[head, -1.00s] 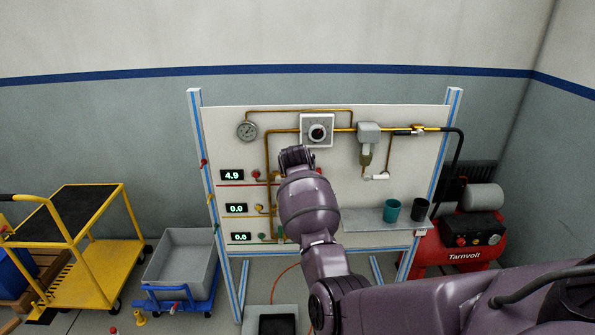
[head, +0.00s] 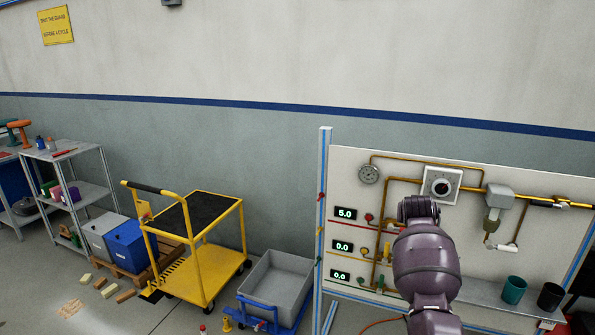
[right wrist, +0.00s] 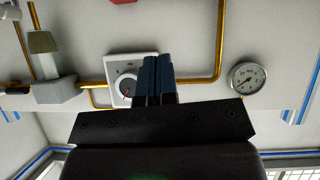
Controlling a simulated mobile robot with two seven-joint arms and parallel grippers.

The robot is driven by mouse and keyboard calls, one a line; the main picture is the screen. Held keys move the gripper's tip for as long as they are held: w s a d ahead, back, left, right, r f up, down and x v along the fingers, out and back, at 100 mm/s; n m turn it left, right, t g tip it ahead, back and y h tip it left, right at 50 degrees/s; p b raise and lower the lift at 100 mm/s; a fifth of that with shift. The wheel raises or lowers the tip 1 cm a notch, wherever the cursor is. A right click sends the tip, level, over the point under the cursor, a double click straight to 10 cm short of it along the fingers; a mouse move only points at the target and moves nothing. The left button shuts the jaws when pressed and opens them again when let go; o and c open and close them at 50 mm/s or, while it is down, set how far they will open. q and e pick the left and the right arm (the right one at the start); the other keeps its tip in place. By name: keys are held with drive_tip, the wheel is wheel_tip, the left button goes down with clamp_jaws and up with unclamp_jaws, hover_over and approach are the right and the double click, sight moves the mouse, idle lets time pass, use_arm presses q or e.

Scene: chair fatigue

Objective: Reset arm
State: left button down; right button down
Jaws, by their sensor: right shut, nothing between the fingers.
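My right arm (head: 424,262) reaches up in front of the white panel (head: 345,180) in the head view, and its own links hide the gripper there. In the right wrist view my right gripper (right wrist: 155,62) is shut and empty, its blue fingertips in front of the dial box (right wrist: 117,66). I cannot tell whether they touch it. The dial (head: 441,187) shows above the arm in the head view. A round gauge (head: 369,174) is left of it. The top display (head: 345,213) reads 5.0, and the two below read 0.0. My left gripper is not in view.
A yellow cart (head: 201,255) and a grey bin on a blue dolly (head: 272,285) stand left of the panel. Teal (head: 513,290) and black (head: 550,296) cups stand on the panel's shelf. Brass pipes (head: 405,182) run across the panel. Shelving (head: 75,190) is far left.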

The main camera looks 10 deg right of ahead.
wheel_tip(320, 180, up, 8)
drive_tip(key=w+a+n+t, duration=0.1)
drive_tip(key=w+a+t, duration=0.1)
drive_tip(key=a+t, duration=0.15)
drive_tip(key=s+a+f+n+t+y, duration=0.1)
drive_tip(key=s+a+n+t, duration=0.1)
drive_tip(key=s+a+t, duration=0.15)
use_arm(q)
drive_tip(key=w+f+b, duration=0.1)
drive_tip(key=b, duration=0.2)
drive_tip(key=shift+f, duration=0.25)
use_arm(e)
drive_tip(key=s+a+f+n+g+y, duration=0.1)
drive_tip(key=s+a+f, duration=0.2)
drive_tip(key=s+f, duration=0.8)
drive_tip(key=s+a+f+n+g+y, duration=0.1)
drive_tip(key=s+a+f+g+y, duration=0.1)
drive_tip(key=s+f, duration=1)
drive_tip(key=s+a+f+n+g+y, duration=0.1)
drive_tip(key=s+a+f, duration=0.3)
drive_tip(key=s+f, duration=0.8)
drive_tip(key=s+g+y, duration=0.1)
drive_tip(key=s, duration=0.5)
drive_tip(key=shift+s+a, duration=0.3)
drive_tip(key=shift+s, duration=0.05)
